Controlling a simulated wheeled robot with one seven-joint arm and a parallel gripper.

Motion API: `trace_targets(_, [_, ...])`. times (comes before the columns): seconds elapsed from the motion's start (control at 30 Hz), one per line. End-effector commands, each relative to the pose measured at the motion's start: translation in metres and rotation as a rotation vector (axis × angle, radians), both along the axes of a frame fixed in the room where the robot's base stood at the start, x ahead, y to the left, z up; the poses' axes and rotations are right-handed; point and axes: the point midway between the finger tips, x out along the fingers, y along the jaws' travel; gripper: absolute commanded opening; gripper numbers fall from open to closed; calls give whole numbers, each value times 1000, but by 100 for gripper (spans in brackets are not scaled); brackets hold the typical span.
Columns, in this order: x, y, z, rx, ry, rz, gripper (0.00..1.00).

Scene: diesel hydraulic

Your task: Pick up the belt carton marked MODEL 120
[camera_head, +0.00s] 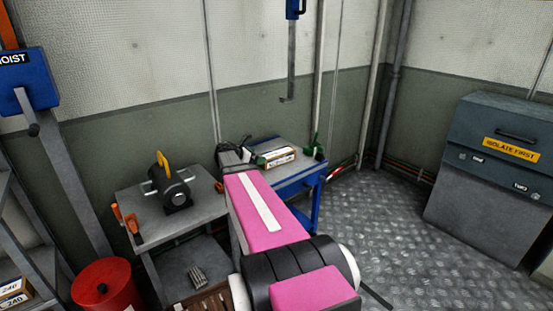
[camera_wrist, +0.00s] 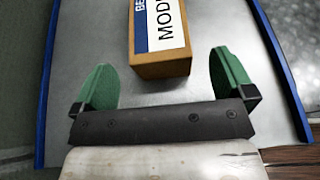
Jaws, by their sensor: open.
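A small tan carton (camera_head: 276,156) with a white label lies on the blue-edged table. In the wrist view the carton (camera_wrist: 161,66) shows its near end, and its white and blue label reads "BE" and "MOD" before the frame cuts it off. The model number is not readable. My gripper (camera_wrist: 163,68) is open, with one green finger on each side of the carton's near end and clear gaps to both. Nothing is held. In the head view my pink arm reaches to the table's left end, and the fingers are hard to make out.
The grey tabletop (camera_wrist: 90,45) around the carton is mostly bare, with blue rims. A green object (camera_head: 317,148) stands at its right end. A grey bench (camera_head: 145,222) with a dark motor-like unit (camera_head: 171,190) is to the left. Other cartons (camera_head: 14,292) marked 240 sit at lower left.

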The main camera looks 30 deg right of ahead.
Motion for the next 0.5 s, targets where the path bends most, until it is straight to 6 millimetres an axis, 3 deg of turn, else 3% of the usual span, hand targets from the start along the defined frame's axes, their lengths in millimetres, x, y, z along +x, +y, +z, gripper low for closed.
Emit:
trace_targets(0.23, [2,-16,-6,0,0,-1,100])
trace_targets(0.5, [6,-50,-17,0,-1,-1,100])
